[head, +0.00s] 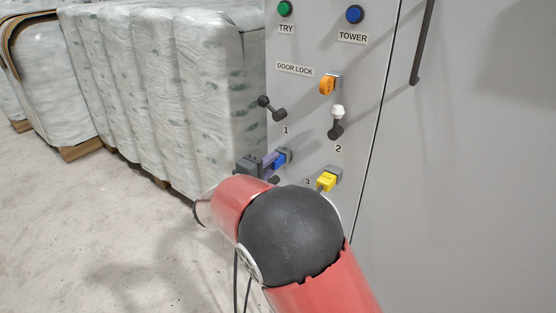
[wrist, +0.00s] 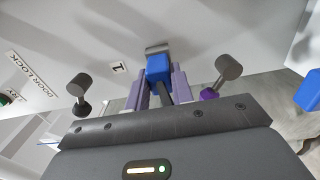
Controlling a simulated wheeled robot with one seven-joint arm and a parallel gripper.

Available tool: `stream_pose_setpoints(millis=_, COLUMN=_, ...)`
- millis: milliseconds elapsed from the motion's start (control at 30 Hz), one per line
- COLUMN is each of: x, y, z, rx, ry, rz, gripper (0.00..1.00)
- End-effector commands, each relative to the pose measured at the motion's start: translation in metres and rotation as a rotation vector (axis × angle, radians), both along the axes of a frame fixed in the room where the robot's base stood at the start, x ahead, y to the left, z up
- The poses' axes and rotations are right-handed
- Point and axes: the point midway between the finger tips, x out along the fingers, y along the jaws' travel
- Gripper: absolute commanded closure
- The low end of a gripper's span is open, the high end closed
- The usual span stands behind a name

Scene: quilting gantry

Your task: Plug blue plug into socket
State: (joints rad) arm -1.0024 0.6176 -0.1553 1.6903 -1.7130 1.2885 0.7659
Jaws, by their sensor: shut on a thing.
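The blue plug (head: 280,160) is between the purple fingers of my gripper (head: 271,161), left of the yellow plug on the grey panel. In the wrist view the blue plug (wrist: 158,69) sits between the two fingers (wrist: 161,84), which are shut on it. Its far end meets a grey socket (wrist: 157,48) on the panel. The plug looks lined up with the socket and touching it; how deep it sits I cannot tell. My forearm hides part of the lower panel in the head view.
A dark lever (head: 272,108) stands above the plug; a white-knobbed lever (head: 337,121) is to its right. The yellow plug (head: 327,181) is at the lower right. An orange key (head: 328,85) is higher. Wrapped pallets (head: 170,90) stand left.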

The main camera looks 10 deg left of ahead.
Motion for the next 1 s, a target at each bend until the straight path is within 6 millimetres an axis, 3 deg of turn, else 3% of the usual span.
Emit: stream_pose_setpoints(millis=1000, x=-0.032, y=0.014, z=-0.001, rx=0.000, ry=0.001, rz=0.001, gripper=1.00)
